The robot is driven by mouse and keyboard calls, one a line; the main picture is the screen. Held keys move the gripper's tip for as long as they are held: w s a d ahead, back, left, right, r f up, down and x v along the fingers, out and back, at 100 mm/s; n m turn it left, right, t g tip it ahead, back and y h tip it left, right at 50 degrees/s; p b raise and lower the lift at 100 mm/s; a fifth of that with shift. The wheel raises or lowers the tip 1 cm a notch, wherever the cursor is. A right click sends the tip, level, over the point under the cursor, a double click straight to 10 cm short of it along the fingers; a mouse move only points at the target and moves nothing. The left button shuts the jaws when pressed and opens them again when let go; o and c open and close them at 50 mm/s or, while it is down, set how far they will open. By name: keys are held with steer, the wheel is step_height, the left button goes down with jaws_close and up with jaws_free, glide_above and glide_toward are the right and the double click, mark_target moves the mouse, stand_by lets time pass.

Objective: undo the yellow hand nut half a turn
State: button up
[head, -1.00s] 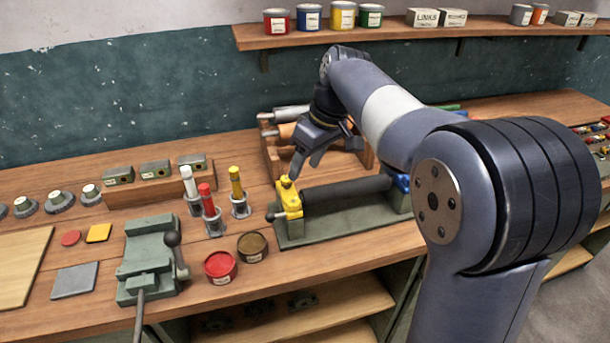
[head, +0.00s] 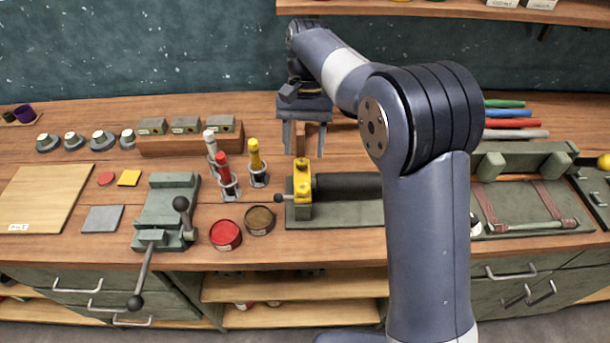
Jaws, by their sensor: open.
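A yellow bearing block (head: 302,190) stands at the left end of a dark roller on a green base. A small yellow knob (head: 302,164) sits on its top; it looks like the hand nut, but its shape is too small to make out. A round yellow thing (head: 604,161) is partly cut off at the right edge.
A small ball-ended handle (head: 279,198) sticks out left of the block. Red, white and yellow upright tubes (head: 228,175) stand close to the left, with red (head: 225,235) and brown (head: 259,220) tins in front. A green vise (head: 165,210) stands further left. My arm hides the roller's right end.

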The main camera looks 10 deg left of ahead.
mark_target(302, 187)
steer(key=p+x, duration=0.1)
steer(key=x, duration=0.7)
steer(key=shift+s+f, duration=0.1)
steer(key=shift+f, duration=0.25)
steer(key=c, duration=1)
steer(key=n+h+p, duration=0.1)
steer(key=n, duration=0.1)
steer(key=shift+r+n, duration=0.1)
steer(key=shift+n, duration=0.3)
steer(key=shift+a+n+t+h, duration=0.15)
steer(key=shift+n+t+h, duration=0.4)
steer(key=shift+n, duration=1.05)
steer(key=shift+p, duration=0.3)
